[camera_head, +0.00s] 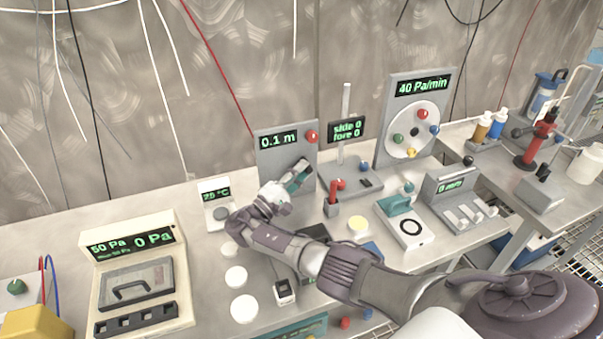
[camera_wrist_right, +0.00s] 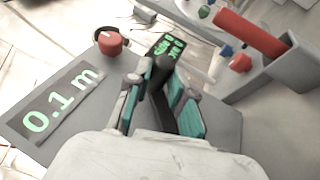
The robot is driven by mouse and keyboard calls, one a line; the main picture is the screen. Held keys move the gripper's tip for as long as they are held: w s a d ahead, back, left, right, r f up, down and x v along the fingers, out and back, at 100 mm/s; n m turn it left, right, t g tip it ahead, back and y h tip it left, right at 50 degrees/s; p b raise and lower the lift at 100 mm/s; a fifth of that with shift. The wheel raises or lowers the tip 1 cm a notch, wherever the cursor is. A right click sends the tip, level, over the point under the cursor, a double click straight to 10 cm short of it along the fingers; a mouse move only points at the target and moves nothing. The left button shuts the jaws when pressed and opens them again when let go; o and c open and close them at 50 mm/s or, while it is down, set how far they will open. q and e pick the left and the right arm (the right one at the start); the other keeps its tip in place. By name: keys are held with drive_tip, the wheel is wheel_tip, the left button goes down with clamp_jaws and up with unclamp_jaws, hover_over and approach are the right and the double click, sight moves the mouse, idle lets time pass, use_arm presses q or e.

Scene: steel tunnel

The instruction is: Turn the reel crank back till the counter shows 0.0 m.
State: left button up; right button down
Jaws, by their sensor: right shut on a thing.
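The reel panel (camera_head: 268,160) is a grey upright plate at the back of the bench. Its counter (camera_head: 278,141) reads 0.1 m in green, and the same reading shows in the right wrist view (camera_wrist_right: 62,103). A red knob (camera_head: 312,136) sits at the panel's upper right. My right gripper (camera_head: 298,176) is at the front of the panel, below the counter. In the right wrist view its teal-padded fingers (camera_wrist_right: 160,95) are shut around the black crank handle (camera_wrist_right: 164,70). The gripper hides the rest of the crank. My left gripper is not in view.
A small display post (camera_head: 346,130) and a dial board reading 40 Pa/min (camera_head: 388,120) stand to the right. A 25 °C box (camera_head: 215,203) and white discs (camera_head: 243,308) lie left of my right arm. A pressure unit (camera_head: 100,250) stands further left.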

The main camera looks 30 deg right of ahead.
drive_tip(key=c, duration=1)
unclamp_jaws()
drive_tip(key=a, duration=0.4)
drive_tip(key=s+a, duration=0.1)
drive_tip(key=a, duration=0.3)
drive_tip(key=s+a, duration=0.1)
drive_tip(key=a, duration=0.4)
drive_tip(key=shift+s+f, duration=0.1)
drive_tip(key=shift+f, duration=0.1)
